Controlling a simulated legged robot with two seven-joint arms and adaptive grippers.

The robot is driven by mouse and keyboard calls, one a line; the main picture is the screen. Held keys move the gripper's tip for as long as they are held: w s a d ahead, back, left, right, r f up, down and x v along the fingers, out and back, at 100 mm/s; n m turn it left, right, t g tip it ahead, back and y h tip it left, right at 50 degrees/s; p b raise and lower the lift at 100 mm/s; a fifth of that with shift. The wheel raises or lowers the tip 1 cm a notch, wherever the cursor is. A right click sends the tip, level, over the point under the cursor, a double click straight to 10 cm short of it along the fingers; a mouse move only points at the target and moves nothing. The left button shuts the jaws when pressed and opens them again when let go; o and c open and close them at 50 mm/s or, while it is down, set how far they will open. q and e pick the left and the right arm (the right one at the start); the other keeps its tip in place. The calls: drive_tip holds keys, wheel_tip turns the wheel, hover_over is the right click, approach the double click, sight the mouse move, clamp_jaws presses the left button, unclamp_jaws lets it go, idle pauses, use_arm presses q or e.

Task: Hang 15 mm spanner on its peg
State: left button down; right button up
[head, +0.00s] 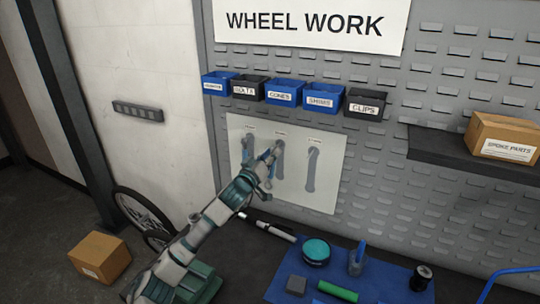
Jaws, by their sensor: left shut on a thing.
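A pale board (331,191) on the grey slotted wall has three grey spanner outlines side by side under small labels, which are too small to read. My left gripper (268,157) is at the middle outline (281,157), shut on a thin bluish spanner (271,169) that it largely hides. I cannot tell whether the spanner touches the peg. Another bluish spanner (245,152) seems to hang at the left outline. The right outline (312,170) is bare. My right gripper is out of view.
Labelled blue and black bins (283,92) line the wall above the board. Below, a bench with a blue mat (382,272) holds a round teal-topped tin (316,251), a cup (357,262) and a green cylinder (337,291). A shelf with a cardboard box (502,138) is at right.

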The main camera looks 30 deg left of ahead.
use_arm(q)
drive_tip(key=c, duration=0.7)
unclamp_jaws()
drive_tip(key=shift+d, duration=0.1)
drive_tip(key=shift+f, duration=0.1)
drive_tip(key=s, duration=0.4)
drive_tip(key=s+f, duration=0.1)
drive_tip(key=s, duration=0.2)
drive_tip(key=s+f, duration=0.1)
drive_tip(key=s, duration=0.3)
drive_tip(key=shift+s+a, duration=0.35)
